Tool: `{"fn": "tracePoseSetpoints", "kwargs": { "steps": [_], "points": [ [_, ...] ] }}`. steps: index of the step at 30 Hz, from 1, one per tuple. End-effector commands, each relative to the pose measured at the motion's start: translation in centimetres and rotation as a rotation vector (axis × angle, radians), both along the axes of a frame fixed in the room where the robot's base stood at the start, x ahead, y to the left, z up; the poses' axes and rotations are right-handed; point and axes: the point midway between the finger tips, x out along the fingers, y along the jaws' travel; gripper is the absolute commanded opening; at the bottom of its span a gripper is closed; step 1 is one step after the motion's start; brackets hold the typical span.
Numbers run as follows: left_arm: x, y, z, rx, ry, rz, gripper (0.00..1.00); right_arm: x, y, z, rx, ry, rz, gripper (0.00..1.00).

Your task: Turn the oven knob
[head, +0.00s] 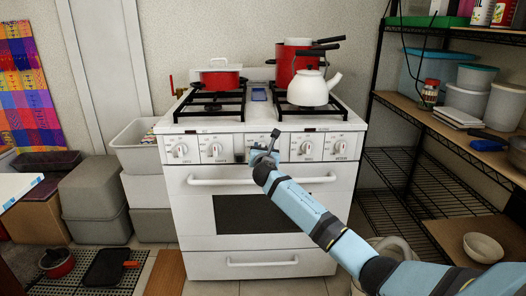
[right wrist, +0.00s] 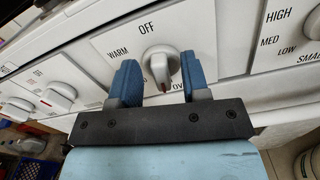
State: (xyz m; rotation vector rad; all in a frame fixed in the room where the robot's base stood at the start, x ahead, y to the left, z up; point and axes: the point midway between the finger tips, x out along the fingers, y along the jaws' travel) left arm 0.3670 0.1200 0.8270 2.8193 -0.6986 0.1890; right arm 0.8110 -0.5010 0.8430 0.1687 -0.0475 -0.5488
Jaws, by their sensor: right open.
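The white stove (head: 264,237) stands against the wall, with a row of knobs along its front panel. The oven knob (right wrist: 160,60) is white, with a dark mark on its lower end; OFF is printed above it and WARM to its left. My right gripper (head: 264,150) is in front of the middle of the panel and largely hides this knob in the head view. In the right wrist view the blue fingers of the right gripper (right wrist: 162,78) are open, one on each side of the knob. I cannot tell whether they touch it. My left gripper is not in view.
The oven door handle (head: 262,181) runs below the knobs. Other burner knobs (head: 305,148) sit to either side. A white kettle (head: 308,90) and red pots stand on top. Grey bins (head: 96,205) are at left, a black wire shelf (head: 400,160) at right.

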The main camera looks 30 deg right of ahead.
Motion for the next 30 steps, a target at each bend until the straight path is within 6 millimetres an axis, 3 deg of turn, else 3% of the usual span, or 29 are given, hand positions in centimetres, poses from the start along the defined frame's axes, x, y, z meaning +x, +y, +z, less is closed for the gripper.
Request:
{"fn": "tracePoseSetpoints", "kwargs": {
  "steps": [1,6,20,30],
  "points": [
    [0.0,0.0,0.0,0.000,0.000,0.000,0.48,0.0,0.0,0.0,0.000,0.000,0.000,0.40],
    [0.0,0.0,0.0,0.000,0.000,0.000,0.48,0.0,0.0,0.0,0.000,0.000,0.000,0.01],
    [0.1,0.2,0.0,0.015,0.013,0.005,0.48,-0.1,0.0,0.1,0.063,-0.037,0.001,0.00],
    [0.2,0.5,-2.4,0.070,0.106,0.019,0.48,-0.2,-0.2,-0.1,0.288,-0.175,0.000,0.00]
  ]
}}
